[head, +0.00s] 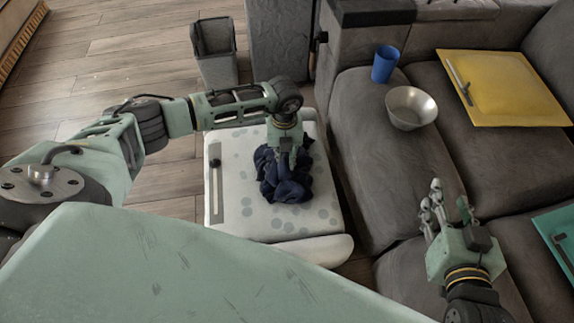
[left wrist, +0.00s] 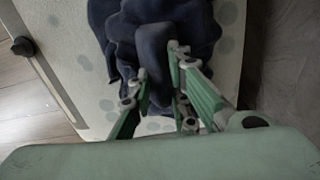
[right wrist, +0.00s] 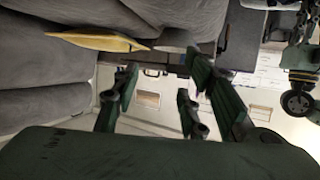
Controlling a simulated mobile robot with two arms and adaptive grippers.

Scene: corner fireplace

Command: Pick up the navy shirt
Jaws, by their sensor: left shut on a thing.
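The navy shirt (head: 287,184) lies crumpled on the white spotted ironing-board-like surface (head: 265,221) in the head view. It also fills the upper middle of the left wrist view (left wrist: 160,45). My left gripper (head: 287,158) points down into the shirt. In the left wrist view its fingers (left wrist: 160,90) are around a fold of the cloth, shut on it. Most of the shirt rests on the surface. My right gripper (head: 447,212) is open and empty above the sofa at the right; its spread fingers show in the right wrist view (right wrist: 160,95).
The grey sofa (head: 400,192) bears a metal bowl (head: 411,107), a blue cup (head: 385,64) and a yellow board-like item (head: 503,88). A teal item (head: 560,235) lies at the right edge.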

